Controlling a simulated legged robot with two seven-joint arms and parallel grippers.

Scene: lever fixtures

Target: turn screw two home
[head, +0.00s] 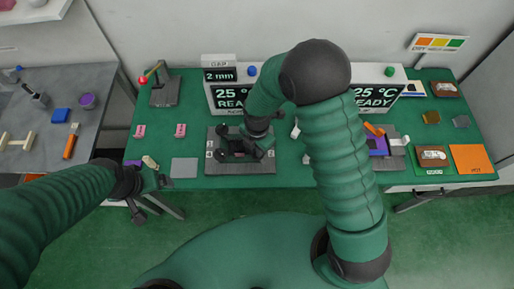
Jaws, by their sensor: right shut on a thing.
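A dark grey fixture plate (240,168) lies on the green table in front of the left display unit, with small white labels near its edges. My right gripper (240,146) is over this plate, shut on what looks like a screw of the fixture. The jaws and dark parts hide the screw, so I cannot tell its number or how far it is turned. My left gripper (164,182) hangs at the table's front edge, away from the plate. It is too small to tell whether it is open.
Display units, the left one (228,97) reading 25 °C, stand behind the plate. A grey pad (184,168) and pink tags (180,130) lie to its left. A red-knobbed lever fixture (164,92) stands at the back left. An orange mat (472,159) lies far right.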

